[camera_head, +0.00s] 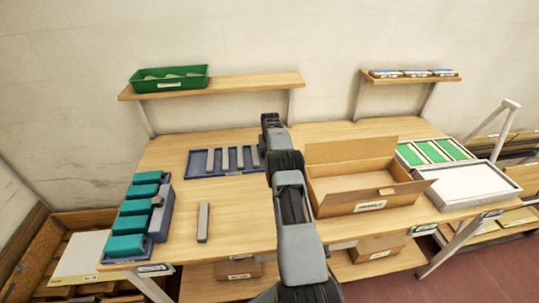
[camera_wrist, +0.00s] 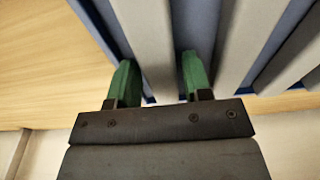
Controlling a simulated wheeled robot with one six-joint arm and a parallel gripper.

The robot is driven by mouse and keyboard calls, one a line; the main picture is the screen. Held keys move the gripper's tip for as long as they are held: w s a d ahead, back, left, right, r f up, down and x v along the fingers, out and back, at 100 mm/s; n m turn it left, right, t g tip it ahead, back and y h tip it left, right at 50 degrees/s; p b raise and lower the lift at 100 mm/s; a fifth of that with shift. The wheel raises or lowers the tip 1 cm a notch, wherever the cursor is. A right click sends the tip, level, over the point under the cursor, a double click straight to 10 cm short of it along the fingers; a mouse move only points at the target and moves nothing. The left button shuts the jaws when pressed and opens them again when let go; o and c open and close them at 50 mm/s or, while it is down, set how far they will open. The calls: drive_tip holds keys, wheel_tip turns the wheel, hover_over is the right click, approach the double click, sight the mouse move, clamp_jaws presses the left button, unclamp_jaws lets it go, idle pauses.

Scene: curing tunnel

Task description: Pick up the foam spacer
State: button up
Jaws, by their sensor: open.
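Several grey bars, which look like foam spacers, lie side by side in a shallow blue tray (camera_head: 228,174) at the back of the table. One such bar (camera_head: 203,222) lies alone on the tabletop in front of the tray. In the wrist view my gripper (camera_wrist: 160,78) is open, with its green fingertips on either side of one grey bar (camera_wrist: 146,35) next to the tray's blue edge (camera_wrist: 98,22). I cannot tell whether the fingers touch this bar. In the head view my arm hides my fingertips and the tray's right end.
Teal blocks (camera_head: 140,205) sit in a blue holder at left. An open cardboard box (camera_head: 370,208) stands close right of my arm, with a white tray (camera_head: 470,185) beyond it. A shelf with a green bin (camera_head: 168,85) hangs above. The tabletop's front middle is mostly clear.

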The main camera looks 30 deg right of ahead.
drive_tip(key=c, duration=0.7)
